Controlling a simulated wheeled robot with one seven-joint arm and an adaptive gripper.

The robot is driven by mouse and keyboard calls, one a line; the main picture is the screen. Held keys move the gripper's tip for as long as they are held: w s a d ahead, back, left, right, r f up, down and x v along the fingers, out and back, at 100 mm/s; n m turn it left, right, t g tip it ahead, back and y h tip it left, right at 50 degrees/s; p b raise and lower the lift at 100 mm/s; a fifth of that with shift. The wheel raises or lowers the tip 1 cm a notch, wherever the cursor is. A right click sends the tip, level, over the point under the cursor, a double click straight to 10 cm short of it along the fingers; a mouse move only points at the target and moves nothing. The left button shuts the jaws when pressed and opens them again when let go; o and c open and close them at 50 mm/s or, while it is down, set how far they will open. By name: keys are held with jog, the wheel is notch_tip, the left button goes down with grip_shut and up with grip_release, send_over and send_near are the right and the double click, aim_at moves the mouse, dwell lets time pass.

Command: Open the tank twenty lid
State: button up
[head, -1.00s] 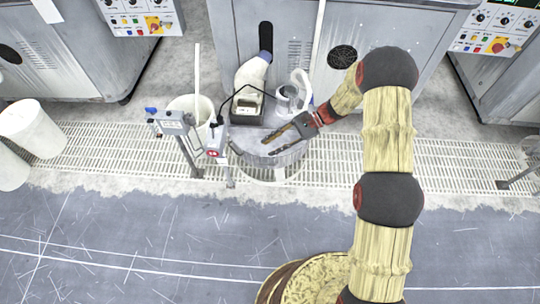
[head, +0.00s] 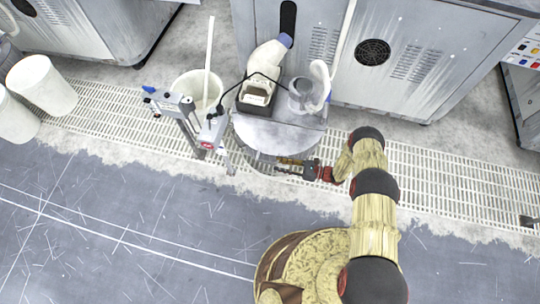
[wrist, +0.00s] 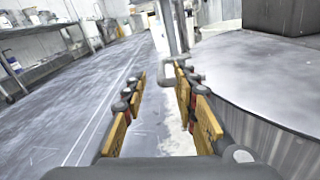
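The tank (head: 262,157) is a round vessel with a flat grey lid (head: 278,138) on top, in front of the middle cabinet. The lid lies flat and looks shut. A small red tag (head: 206,146), too small to read surely, is on the stand at its left. My gripper (head: 281,165) is low at the tank's near side, beside the rim, its fingers pointing left. In the wrist view my gripper (wrist: 160,90) is open and empty, with the lid (wrist: 265,80) and tank wall close on its right. I cannot tell whether the right finger touches the wall.
A boxed device with a white spout (head: 257,93) and a grey cup (head: 302,95) stand at the lid's back. A white bucket (head: 197,88) and metal stand (head: 185,115) are at left. A grating (head: 440,180) crosses the floor. The blue-grey floor (head: 130,220) in front is clear.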

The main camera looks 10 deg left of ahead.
aim_at(265, 162)
jog(key=a, duration=0.2)
jog(key=a+b, duration=0.1)
jog(key=a, duration=0.2)
jog(key=a+b, duration=0.1)
jog(key=a, duration=0.1)
jog(key=shift+w+a+f, duration=0.3)
jog(key=shift+a+f, duration=0.05)
jog(key=shift+c, duration=0.8)
grip_shut()
